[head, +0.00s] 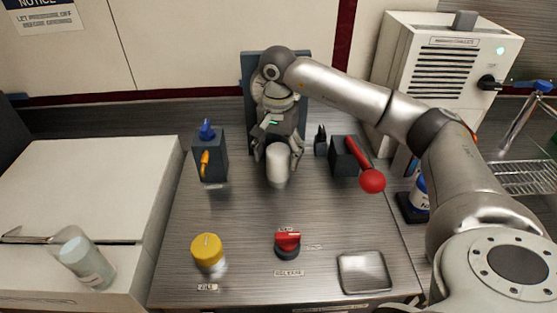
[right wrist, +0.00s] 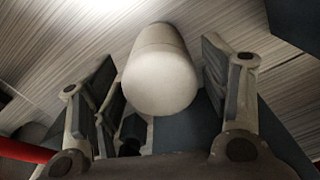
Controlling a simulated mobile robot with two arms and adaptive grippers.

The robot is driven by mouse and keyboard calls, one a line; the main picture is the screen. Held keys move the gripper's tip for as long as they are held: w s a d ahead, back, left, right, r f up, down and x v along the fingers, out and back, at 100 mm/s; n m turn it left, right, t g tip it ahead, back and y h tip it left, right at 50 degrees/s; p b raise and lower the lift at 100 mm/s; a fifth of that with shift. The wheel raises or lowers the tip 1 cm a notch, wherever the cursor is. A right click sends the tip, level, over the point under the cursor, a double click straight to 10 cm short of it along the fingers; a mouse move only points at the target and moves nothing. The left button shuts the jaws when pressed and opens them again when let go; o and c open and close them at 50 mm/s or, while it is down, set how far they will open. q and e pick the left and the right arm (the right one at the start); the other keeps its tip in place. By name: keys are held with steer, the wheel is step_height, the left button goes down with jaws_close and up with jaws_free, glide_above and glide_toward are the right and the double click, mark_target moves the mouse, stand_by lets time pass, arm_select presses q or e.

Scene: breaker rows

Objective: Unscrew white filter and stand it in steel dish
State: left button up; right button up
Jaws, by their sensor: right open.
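The white filter (head: 278,165) is a short white cylinder at the back middle of the steel worktop, in front of a dark upright panel. My right gripper (head: 278,154) reaches over it from behind, with one finger on each side. In the right wrist view, the filter (right wrist: 160,75) shows between the two open finger pads, with a visible gap on both sides. Its fixing is hidden. The steel dish (head: 363,258) is a shallow square tray at the front right and looks empty. My left gripper is out of view.
A red ball-ended lever (head: 372,181) stands right of the filter, and a dark block with a blue knob (head: 207,130) stands left. A yellow knob (head: 208,250) and a red switch (head: 287,243) sit in front.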

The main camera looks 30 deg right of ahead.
steer(key=m, duration=0.3)
steer(key=shift+m, duration=0.3)
steer(key=m+p, duration=0.1)
steer(key=m, duration=0.7)
steer(key=shift+m+p, duration=0.3)
steer(key=shift+m, duration=0.1)
steer(key=m, duration=0.3)
